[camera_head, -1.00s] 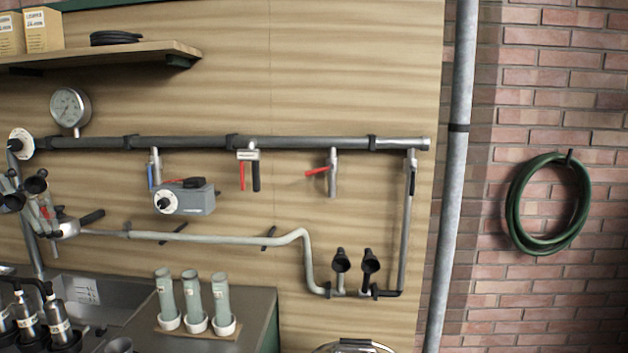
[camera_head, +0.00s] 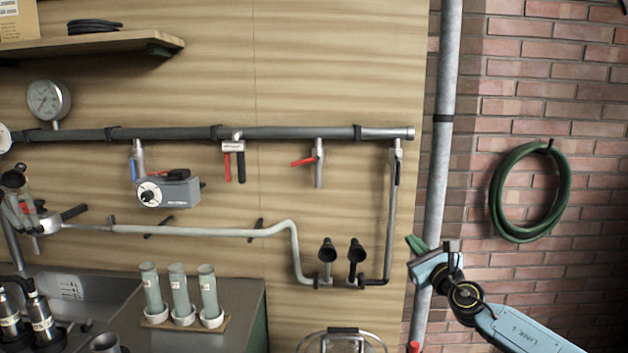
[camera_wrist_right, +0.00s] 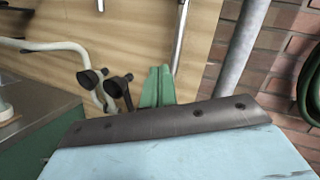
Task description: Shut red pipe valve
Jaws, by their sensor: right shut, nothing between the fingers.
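A valve with a red lever (camera_head: 304,162) hangs on a short vertical stub under the dark horizontal pipe (camera_head: 290,133). Its lever points left, crosswise to the stub, tilted slightly down. Left of it hangs a fitting with a red handle (camera_head: 228,167) and a dark handle, both pointing down. My right gripper (camera_head: 414,243) is in front of the tall grey pipe, right of and below the valves, apart from them. In the right wrist view its green fingers (camera_wrist_right: 158,86) are together and empty; the red levers are not seen there.
Two black cup-shaped fittings (camera_head: 327,250) stand on the lower pale pipe (camera_head: 200,231). A grey box (camera_head: 168,191) hangs under the main pipe. A green hose (camera_head: 497,205) hangs on the brick wall. Three grey-green cylinders (camera_head: 180,290) stand on the counter.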

